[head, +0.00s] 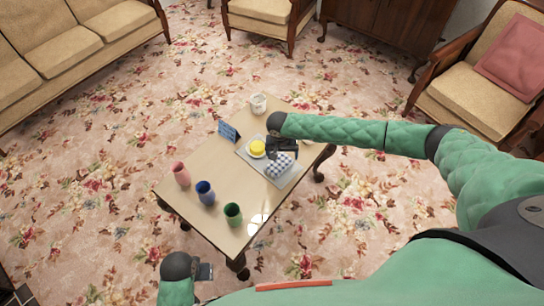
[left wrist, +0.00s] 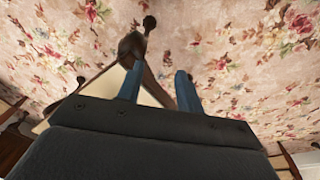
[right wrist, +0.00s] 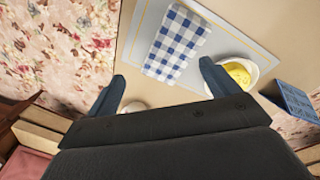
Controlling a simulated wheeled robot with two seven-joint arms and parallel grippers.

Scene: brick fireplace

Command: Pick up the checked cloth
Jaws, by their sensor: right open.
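The blue-and-white checked cloth (head: 280,166) lies folded on a grey mat (head: 286,185) on the low table (head: 200,165). In the right wrist view the cloth (right wrist: 178,43) lies flat just beyond and between my fingertips. My right gripper (head: 283,150) is over the mat's far side, next to the cloth. In the right wrist view its fingers (right wrist: 163,75) are wide apart with nothing between them. My left gripper (head: 204,272) is low, near the table's front, away from the cloth. In the left wrist view its two fingers (left wrist: 157,80) stand apart and empty.
A white bowl with a yellow thing (head: 257,147) sits on the mat beside the cloth. A blue sign (head: 229,132) and a white cup (head: 258,103) stand behind. Floral carpet surrounds the table.

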